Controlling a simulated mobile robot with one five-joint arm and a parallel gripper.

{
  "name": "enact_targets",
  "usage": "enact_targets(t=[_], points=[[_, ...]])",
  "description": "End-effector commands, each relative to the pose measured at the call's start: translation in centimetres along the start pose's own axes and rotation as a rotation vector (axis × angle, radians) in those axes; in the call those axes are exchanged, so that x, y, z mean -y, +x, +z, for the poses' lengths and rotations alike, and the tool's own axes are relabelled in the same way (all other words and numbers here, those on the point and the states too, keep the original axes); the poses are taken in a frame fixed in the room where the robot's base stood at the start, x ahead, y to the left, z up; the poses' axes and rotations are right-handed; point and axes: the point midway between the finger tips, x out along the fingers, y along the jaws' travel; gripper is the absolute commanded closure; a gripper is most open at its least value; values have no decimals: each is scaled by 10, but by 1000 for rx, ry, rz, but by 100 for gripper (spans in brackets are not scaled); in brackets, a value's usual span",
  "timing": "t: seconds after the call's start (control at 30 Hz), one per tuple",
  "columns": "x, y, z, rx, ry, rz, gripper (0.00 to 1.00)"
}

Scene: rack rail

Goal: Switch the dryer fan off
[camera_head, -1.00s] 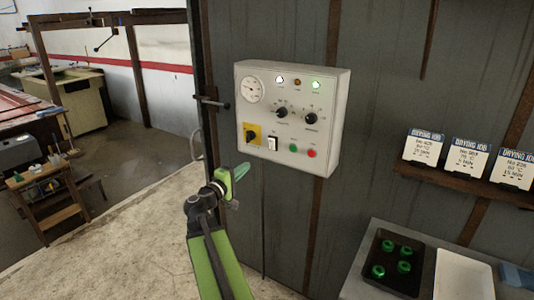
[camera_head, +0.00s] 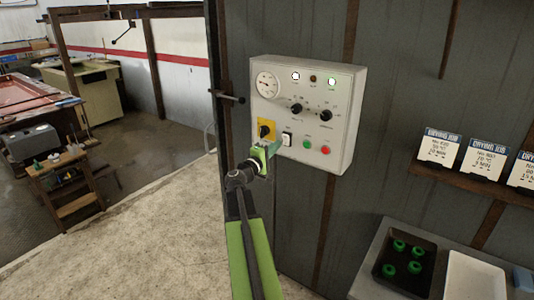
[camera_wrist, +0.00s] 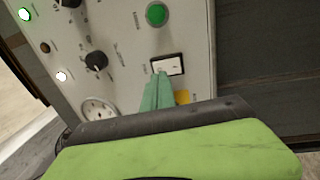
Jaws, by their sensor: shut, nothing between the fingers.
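A pale control box (camera_head: 345,118) hangs on the grey metal wall. Its white rocker switch (camera_head: 287,139) sits low on the face, between a yellow-backed rotary switch (camera_head: 265,130) and a green button (camera_head: 307,144). The rocker also shows in the wrist view (camera_wrist: 168,66); its label is too small to read. My gripper (camera_head: 276,147) is shut and empty, its teal fingertips at the rocker's lower left. In the wrist view the fingertips (camera_wrist: 160,80) overlap the rocker's edge; I cannot tell whether they touch it.
A red button (camera_head: 325,150), two black knobs (camera_head: 296,107) and a gauge (camera_head: 266,84) share the panel. White and green lamps are lit; the middle lamp (camera_head: 312,79) is dark. A shelf with job cards (camera_head: 436,148) and a black tray (camera_head: 431,270) are at right.

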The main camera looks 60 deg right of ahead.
Motion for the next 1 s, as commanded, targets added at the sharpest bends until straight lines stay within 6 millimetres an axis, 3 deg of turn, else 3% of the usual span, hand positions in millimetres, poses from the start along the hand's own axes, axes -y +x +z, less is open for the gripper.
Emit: enact_targets(t=[0.1, 0.23, 0.63, 0.8, 1.0], points=[[-1, 22, -1, 1, 0, 0, 100], [0, 34, 0, 1, 0, 0, 100], [0, 39, 1, 1, 0, -1, 100], [-1, 53, 17, 24, -3, -32, 100], [0, 50, 14, 20, -2, -30, 100]])
